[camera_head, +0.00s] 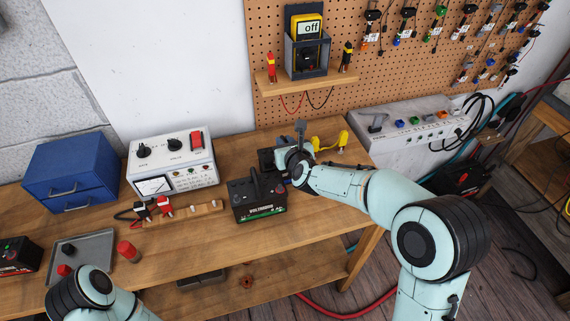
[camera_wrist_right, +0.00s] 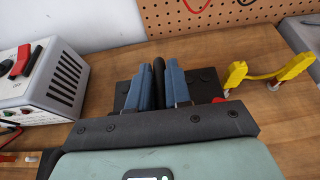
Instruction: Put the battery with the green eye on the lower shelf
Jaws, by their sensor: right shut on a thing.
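My right gripper (camera_head: 297,160) is shut on the upright black handle (camera_wrist_right: 160,85) of a dark battery-like block. The block (camera_head: 267,159) is mostly hidden behind the gripper and stands on or just over the bench. In the right wrist view its dark top (camera_wrist_right: 205,80) shows around the fingers; I cannot see its eye. In front of it stands a black battery (camera_head: 258,203) with a handle and green label strip. Another dark battery (camera_head: 14,258) at far left shows a small green spot on top. The lower shelf (camera_head: 270,276) runs under the bench. My left gripper is outside the view.
A grey tray (camera_head: 98,246), a red cylinder (camera_head: 129,251), a tester (camera_head: 172,165) and a blue drawer box (camera_head: 70,172) stand on the bench. A yellow object (camera_head: 342,140) lies right of my right gripper. A dark bin (camera_head: 201,278) is on the lower shelf.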

